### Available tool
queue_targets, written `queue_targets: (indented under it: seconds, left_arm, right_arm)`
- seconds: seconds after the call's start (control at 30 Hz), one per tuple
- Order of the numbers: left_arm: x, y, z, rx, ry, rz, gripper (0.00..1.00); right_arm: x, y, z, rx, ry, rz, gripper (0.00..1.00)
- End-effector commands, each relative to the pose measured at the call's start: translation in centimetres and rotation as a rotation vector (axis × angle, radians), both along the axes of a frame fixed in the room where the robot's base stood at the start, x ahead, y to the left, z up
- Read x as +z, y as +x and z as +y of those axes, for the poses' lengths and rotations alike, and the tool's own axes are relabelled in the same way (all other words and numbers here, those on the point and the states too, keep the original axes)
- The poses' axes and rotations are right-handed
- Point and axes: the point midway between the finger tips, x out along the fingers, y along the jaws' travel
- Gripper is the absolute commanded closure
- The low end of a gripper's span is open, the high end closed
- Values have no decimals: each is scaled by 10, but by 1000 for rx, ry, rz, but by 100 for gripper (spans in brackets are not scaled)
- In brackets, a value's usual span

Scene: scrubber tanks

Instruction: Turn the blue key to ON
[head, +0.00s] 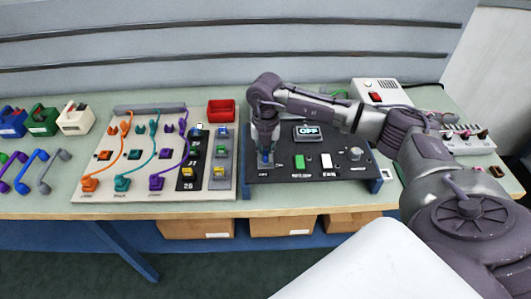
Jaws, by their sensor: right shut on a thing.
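The blue key (265,160) sits at the left side of a black control panel (318,175). My right gripper (265,150) points down over the key and is shut on it; its fingers hide most of the key. The panel's small display (307,132) reads OFF. Beside the key, the panel has a green button (299,162), a white button (326,160) and a dark knob (355,153). The ON marking cannot be made out. My left gripper is not in view.
A board with orange, teal and purple cables (140,193) lies left of the panel. A red bin (221,111) stands behind. A white box with a red switch (381,92) stands at the back right. Cardboard boxes (281,226) sit under the table.

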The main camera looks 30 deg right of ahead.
Motion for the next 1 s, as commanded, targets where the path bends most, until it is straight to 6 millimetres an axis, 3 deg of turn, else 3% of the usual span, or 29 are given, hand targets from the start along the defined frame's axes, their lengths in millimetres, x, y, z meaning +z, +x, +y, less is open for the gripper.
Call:
queue_targets:
  seconds: [1.0]
  left_arm:
    - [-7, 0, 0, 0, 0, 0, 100]
  right_arm:
    - [1, 1, 0, -842, 0, -2, 100]
